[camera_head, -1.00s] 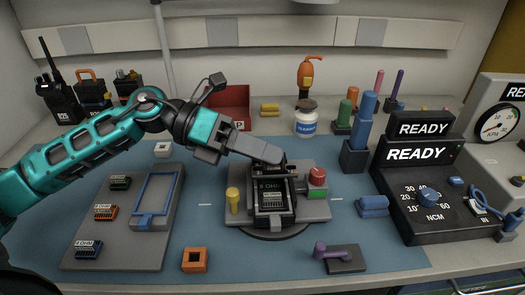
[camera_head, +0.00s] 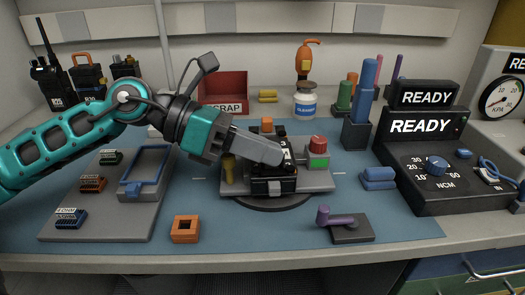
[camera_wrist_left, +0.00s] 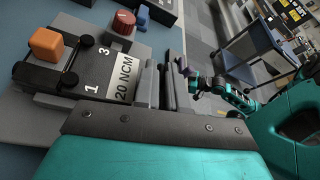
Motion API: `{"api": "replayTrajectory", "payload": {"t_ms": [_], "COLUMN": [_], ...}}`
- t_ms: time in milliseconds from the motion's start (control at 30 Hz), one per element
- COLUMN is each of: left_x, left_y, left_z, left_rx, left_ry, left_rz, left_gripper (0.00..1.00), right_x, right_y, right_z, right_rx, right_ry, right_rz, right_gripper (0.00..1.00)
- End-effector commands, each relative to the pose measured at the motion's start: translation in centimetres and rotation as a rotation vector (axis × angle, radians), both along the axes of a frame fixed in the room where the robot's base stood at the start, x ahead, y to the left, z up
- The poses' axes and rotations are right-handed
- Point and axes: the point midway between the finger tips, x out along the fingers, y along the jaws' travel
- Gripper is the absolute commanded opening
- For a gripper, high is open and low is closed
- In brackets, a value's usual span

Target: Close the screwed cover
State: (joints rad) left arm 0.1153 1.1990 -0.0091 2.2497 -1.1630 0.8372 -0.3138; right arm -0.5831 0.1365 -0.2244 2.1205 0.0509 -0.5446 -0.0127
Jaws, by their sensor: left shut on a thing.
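The black radio (camera_head: 273,187) sits in a grey fixture (camera_head: 318,180) on the round base in the middle of the mat. Its dark cover (camera_wrist_left: 93,68), marked 1, 3 and 20 NCM, lies over the top in the left wrist view. An orange block (camera_wrist_left: 47,43) stands at its far end; it also shows in the head view (camera_head: 267,124). My left gripper (camera_head: 275,155) is shut on the cover, over the radio from the left, and hides part of it.
A yellow-topped post (camera_head: 229,166) and a red knob (camera_head: 318,143) flank the radio. A purple-handled piece (camera_head: 337,217) lies front right, an orange square socket (camera_head: 185,229) front left. The READY controller (camera_head: 430,165) stands right. The front mat is mostly clear.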

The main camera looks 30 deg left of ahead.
Motion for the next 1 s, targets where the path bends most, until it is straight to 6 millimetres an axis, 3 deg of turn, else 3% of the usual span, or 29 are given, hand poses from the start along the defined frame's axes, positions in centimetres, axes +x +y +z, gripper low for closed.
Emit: {"api": "replayTrajectory", "payload": {"t_ms": [433,467,667,1000], "left_x": [-0.39,-0.39,-0.28,-0.06], "left_y": [-0.27,-0.27,-0.21,-0.02], "left_z": [-0.40,-0.40,-0.32,-0.18], "left_rx": [-0.002,-0.002,-0.002,0.000], "left_ry": [0.018,0.018,0.014,0.007], "left_rz": [-0.011,-0.011,-0.009,-0.002], "left_gripper": [0.00,0.13,0.33,0.34], "right_x": [0.14,0.14,0.09,0.06], "right_y": [0.10,0.09,0.03,0.01], "right_z": [0.19,0.19,0.00,-0.10], "right_rx": [0.001,0.000,-0.003,-0.004], "right_ry": [-0.008,-0.007,-0.005,-0.003], "right_rz": [0.004,0.004,0.006,0.007], "right_gripper": [0.43,0.43,0.43,0.43]}}
